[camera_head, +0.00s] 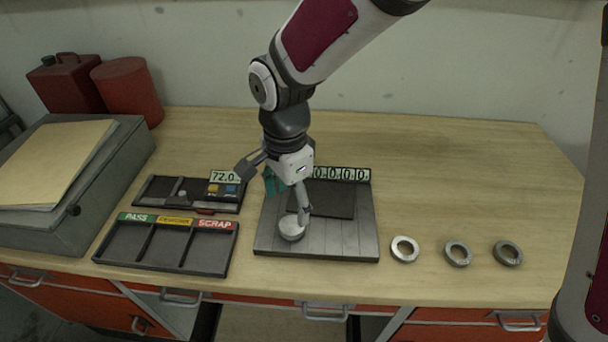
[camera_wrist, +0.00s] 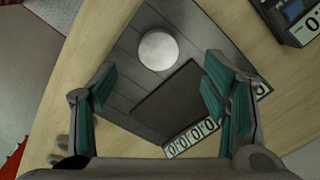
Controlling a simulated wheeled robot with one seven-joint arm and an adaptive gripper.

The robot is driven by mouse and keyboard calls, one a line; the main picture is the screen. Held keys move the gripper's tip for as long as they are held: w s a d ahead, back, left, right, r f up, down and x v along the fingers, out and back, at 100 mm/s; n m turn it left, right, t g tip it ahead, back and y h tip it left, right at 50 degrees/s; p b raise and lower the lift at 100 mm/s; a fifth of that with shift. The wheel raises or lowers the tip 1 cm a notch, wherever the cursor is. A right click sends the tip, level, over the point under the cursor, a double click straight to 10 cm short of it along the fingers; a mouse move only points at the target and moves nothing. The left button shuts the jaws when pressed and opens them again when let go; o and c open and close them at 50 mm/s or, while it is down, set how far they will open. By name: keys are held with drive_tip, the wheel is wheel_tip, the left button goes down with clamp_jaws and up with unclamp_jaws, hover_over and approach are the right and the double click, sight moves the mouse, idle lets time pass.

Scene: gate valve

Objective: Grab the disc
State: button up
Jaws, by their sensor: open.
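A pale, round disc (camera_head: 291,228) lies on the front left part of a grey slatted plate (camera_head: 340,240) on the bench. In the wrist view the whole disc (camera_wrist: 158,51) shows on the plate, just beyond the fingertips. My gripper (camera_head: 275,188) is open and empty above the plate, its fingers spread wide. In the head view one finger overlaps the disc's upper edge; I cannot tell whether it touches. In the wrist view the teal finger pads (camera_wrist: 160,74) stand apart on either side, with nothing between them.
Three metal rings (camera_head: 458,253) lie right of the plate. A tray marked PASS and SCRAP (camera_head: 165,266) and a smaller box reading 72.0 (camera_head: 150,188) stand left. A counter display (camera_head: 341,173) edges the plate's back. The bench's back right is clear.

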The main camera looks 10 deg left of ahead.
sight(291, 225)
drive_tip(key=shift+f+p, duration=0.5)
drive_tip(key=shift+f, duration=3)
drive_tip(key=c, duration=1.6)
drive_tip(key=shift+o, duration=0.2)
drive_tip(key=shift+r, duration=0.1)
